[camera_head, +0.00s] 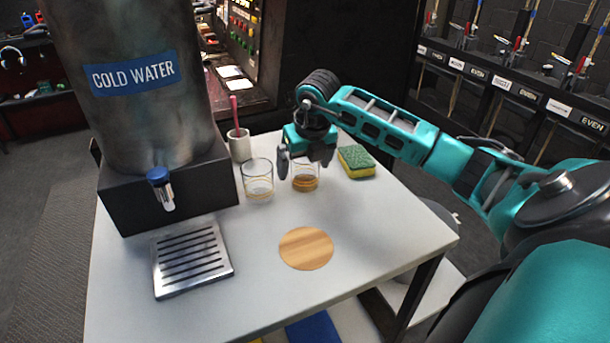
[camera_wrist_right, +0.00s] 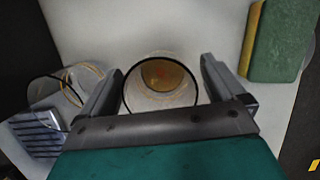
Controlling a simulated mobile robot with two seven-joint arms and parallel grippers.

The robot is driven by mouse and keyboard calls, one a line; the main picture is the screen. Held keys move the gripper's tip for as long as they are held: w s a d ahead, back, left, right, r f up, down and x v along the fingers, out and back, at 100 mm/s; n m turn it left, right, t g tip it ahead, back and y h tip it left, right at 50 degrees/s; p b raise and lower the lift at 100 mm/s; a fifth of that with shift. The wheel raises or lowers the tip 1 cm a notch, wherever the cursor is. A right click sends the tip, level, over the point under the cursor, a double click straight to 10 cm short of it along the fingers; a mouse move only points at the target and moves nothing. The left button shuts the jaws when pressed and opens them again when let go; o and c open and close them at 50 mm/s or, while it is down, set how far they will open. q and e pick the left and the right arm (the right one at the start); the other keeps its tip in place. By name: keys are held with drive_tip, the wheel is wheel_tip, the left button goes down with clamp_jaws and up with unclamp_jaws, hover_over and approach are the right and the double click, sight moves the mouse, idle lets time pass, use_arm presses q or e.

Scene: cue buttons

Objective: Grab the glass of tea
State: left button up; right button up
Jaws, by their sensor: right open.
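The glass of tea (camera_head: 305,182) holds a little amber-brown liquid and stands upright on the white table (camera_head: 250,300), toward the back. In the right wrist view the glass of tea (camera_wrist_right: 160,85) shows from above, with its round rim between the two fingers. My right gripper (camera_head: 307,165) is open, with its fingers at either side of the glass's upper part; it also shows in the wrist view (camera_wrist_right: 160,80). I see no clear gap or contact at the sides. A second glass (camera_head: 258,185), almost clear, stands just left. My left gripper is not in view.
A green and yellow sponge (camera_head: 356,161) lies right of the glass of tea. A white cup with a pink-handled item (camera_head: 239,143) stands behind. The cold water dispenser (camera_head: 140,100), metal drip grate (camera_head: 190,260) and wooden disc (camera_head: 306,248) are nearby.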

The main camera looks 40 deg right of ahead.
drive_tip(key=shift+w+f, duration=0.1)
drive_tip(key=shift+f, duration=0.2)
drive_tip(key=shift+c, duration=0.2)
drive_tip(key=c, duration=1.1)
drive_tip(key=shift+r, duration=0.2)
